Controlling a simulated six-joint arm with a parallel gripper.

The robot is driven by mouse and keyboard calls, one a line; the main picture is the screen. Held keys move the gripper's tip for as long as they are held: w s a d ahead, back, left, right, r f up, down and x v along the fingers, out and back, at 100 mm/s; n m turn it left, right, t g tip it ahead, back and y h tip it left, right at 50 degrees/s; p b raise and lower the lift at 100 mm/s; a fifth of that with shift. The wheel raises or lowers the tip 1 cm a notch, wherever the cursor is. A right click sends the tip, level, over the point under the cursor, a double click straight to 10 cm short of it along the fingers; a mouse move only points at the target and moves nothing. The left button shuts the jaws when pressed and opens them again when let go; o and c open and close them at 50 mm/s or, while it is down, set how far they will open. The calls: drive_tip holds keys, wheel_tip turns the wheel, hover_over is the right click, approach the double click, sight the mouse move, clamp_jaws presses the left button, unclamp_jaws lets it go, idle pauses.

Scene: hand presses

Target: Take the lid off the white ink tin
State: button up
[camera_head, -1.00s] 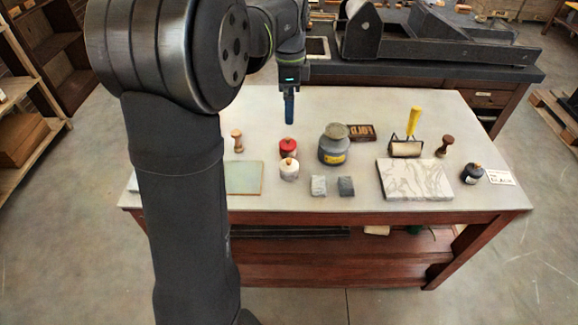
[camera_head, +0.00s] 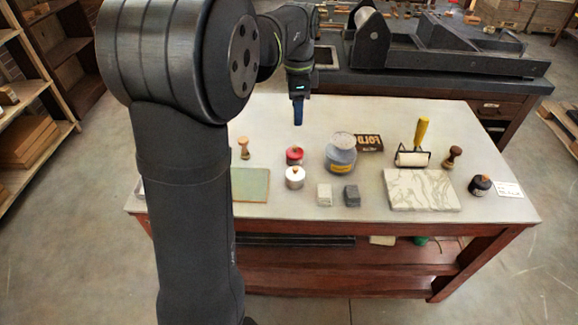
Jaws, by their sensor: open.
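The white ink tin (camera_head: 294,178) stands upright on the table, with its lid on and a small wooden knob on top. A red ink tin (camera_head: 294,155) stands just behind it. My gripper (camera_head: 298,116) points down above the table, behind and above both tins, apart from them. It is open and nothing shows between its fingers, which look narrow from this side.
A marble slab (camera_head: 421,190), roller (camera_head: 421,135) and black tin (camera_head: 480,185) are further right.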

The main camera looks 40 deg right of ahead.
drive_tip(key=f+n, duration=0.1)
drive_tip(key=n, duration=0.2)
drive_tip(key=n+h, duration=0.1)
drive_tip(key=n, duration=1.1)
hover_over(295, 169)
drive_tip(key=shift+t, duration=0.4)
drive_tip(key=f, duration=1.5)
drive_tip(key=shift+a+f, duration=0.15)
drive_tip(key=shift+a, duration=0.05)
drive_tip(key=f, duration=0.5)
drive_tip(key=shift+d+f, duration=0.1)
drive_tip(key=shift+d, duration=0.2)
clamp_jaws()
